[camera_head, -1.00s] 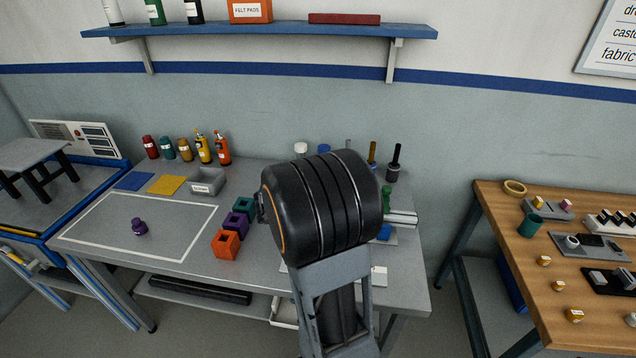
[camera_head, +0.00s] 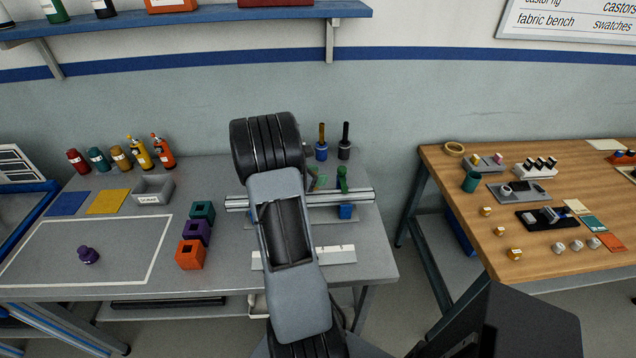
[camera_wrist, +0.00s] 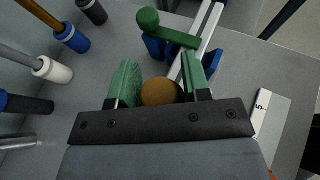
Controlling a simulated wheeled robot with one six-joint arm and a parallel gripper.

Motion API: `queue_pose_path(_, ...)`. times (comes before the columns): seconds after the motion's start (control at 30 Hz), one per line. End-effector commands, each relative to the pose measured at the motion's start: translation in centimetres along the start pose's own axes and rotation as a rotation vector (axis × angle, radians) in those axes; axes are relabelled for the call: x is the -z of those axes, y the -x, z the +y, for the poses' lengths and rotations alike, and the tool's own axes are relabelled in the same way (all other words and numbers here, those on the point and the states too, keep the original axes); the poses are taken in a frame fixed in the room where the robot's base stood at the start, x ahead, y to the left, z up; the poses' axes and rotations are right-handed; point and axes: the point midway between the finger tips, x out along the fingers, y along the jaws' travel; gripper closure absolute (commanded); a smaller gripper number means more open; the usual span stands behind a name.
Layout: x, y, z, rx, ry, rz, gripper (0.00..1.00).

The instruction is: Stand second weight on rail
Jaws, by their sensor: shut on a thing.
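The silver rail (camera_head: 236,203) runs left to right on the grey bench, partly hidden by my arm. It also shows at the top of the wrist view (camera_wrist: 206,30). A green knobbed part (camera_head: 342,180) stands at the rail, with a blue part (camera_head: 345,211) below it. My gripper (camera_wrist: 160,78) has green finger pads and is shut on a round ochre-brown weight (camera_wrist: 162,92). The pads appear near the rail; the held weight's underside and its contact with the rail are hidden. A purple knobbed weight (camera_head: 88,256) stands inside the white outline at left.
Teal (camera_head: 203,211), purple (camera_head: 196,232) and orange (camera_head: 190,254) hollow blocks stand left of my arm. Upright handled tools (camera_head: 344,142) stand behind the rail. A white scale strip (camera_head: 335,255) lies in front. The outlined area (camera_head: 60,240) is mostly clear.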

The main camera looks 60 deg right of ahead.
Motion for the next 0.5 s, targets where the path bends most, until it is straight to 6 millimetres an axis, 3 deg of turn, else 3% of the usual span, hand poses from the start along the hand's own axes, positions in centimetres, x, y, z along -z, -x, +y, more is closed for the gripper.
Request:
queue_pose_path(0.23, 0.8, -1.4, 0.5, 0.001, 0.000, 0.000, 0.89)
queue_pose_path(0.5, 3.4, -2.4, 0.5, -0.001, 0.000, -0.001, 0.89)
